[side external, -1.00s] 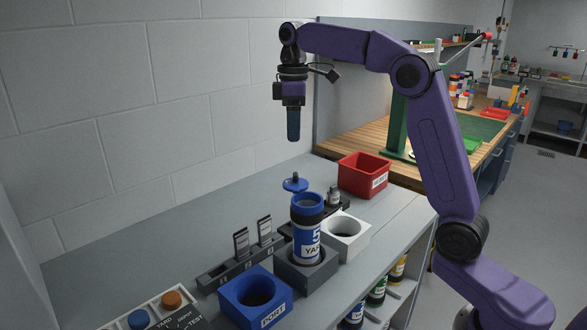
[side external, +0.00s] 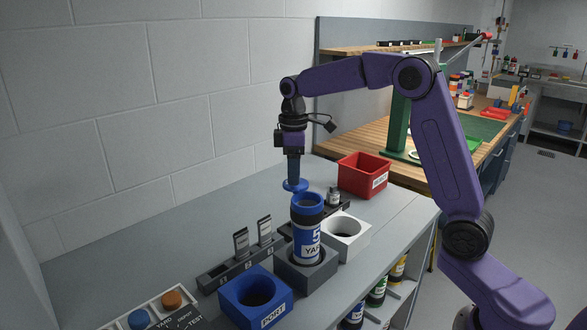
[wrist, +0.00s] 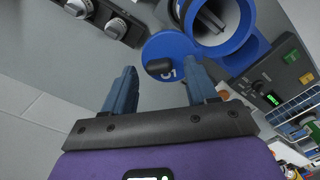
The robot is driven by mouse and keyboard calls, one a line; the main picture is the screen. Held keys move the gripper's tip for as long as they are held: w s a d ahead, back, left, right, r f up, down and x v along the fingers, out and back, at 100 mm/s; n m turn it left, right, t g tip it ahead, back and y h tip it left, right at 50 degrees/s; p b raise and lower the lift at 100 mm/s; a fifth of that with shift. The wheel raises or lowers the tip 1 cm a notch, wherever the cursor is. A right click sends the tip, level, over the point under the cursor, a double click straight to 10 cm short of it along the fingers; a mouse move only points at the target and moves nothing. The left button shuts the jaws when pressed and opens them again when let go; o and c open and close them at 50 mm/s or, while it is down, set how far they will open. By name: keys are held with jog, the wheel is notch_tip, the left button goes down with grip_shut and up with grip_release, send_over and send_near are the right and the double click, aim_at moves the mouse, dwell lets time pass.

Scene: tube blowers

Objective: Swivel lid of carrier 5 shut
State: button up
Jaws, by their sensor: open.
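In the wrist view the lid (wrist: 186,48) carries a "5" and a dark raised knob (wrist: 159,66). My gripper (side external: 293,180) points down at the lid in the side view. In the wrist view its two blue fingers (wrist: 163,80) are apart, with the knob ahead between them and nothing gripped.
A blue port box (side external: 231,291) stands in front, a white holder (side external: 361,246) to the right, and a red bin (side external: 345,181) behind. A dark rack with upright tags (side external: 240,270) lies left of the carrier. The bench toward the wall is clear.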

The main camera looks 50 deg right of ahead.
jog(key=c, duration=1.1)
jog(key=shift+o, duration=0.2)
